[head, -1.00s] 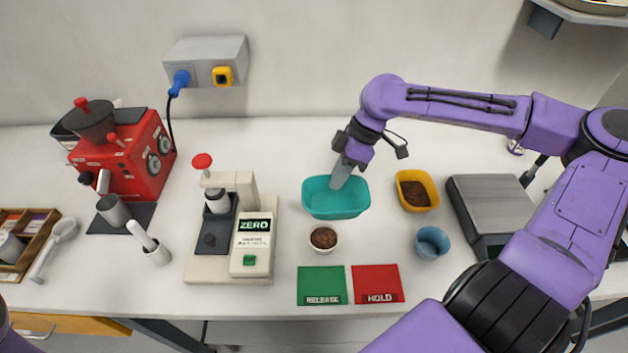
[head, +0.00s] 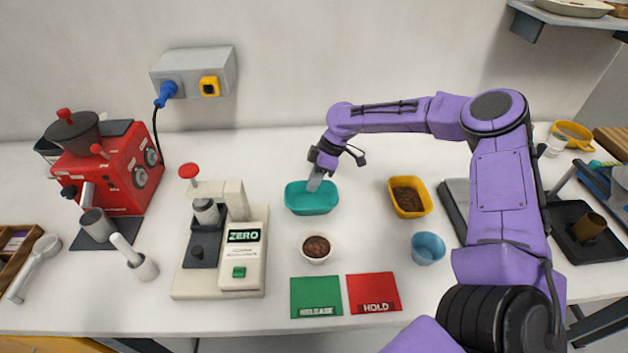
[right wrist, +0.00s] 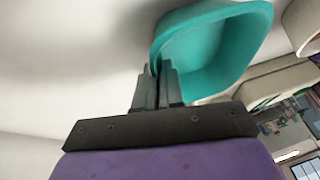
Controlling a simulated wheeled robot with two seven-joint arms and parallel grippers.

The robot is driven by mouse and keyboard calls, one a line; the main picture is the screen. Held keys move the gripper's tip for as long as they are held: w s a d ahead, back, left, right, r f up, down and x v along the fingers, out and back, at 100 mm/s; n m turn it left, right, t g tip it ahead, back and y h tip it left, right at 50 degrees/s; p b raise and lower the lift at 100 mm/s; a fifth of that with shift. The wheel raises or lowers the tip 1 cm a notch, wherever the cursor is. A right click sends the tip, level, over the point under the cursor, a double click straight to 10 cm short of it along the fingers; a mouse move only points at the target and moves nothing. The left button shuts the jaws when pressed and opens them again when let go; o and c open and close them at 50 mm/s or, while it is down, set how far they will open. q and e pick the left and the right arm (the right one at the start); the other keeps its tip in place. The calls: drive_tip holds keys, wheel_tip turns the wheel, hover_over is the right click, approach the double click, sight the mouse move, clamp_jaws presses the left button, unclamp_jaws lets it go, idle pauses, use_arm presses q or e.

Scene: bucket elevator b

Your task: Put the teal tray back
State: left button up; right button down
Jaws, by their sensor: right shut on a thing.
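The teal tray (head: 311,205) is an open, empty-looking bowl shape at the middle of the bench, behind the small white cup. My right gripper (head: 316,182) is shut on its back rim. In the right wrist view the two grey fingers (right wrist: 160,75) pinch the wall of the teal tray (right wrist: 225,50). The tray looks about level; I cannot tell whether it touches the bench or is held just above it. My left gripper is not in view.
A white cup of brown grounds (head: 317,248) stands in front of the tray. A yellow tray of grounds (head: 408,198) and a blue cup (head: 428,248) are to the right. The white ZERO device (head: 230,250) is at left. Green (head: 316,297) and red (head: 373,293) mats lie in front.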

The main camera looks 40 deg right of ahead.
drive_tip(key=shift+f, duration=0.15)
drive_tip(key=shift+f, duration=0.1)
drive_tip(key=c, duration=1.3)
unclamp_jaws()
drive_tip(key=shift+o, duration=0.2)
drive_tip(key=shift+r, duration=0.3)
drive_tip(key=b+v, duration=0.1)
drive_tip(key=v, duration=1)
drive_tip(key=shift+d+r, duration=0.25)
drive_tip(key=shift+r, duration=0.1)
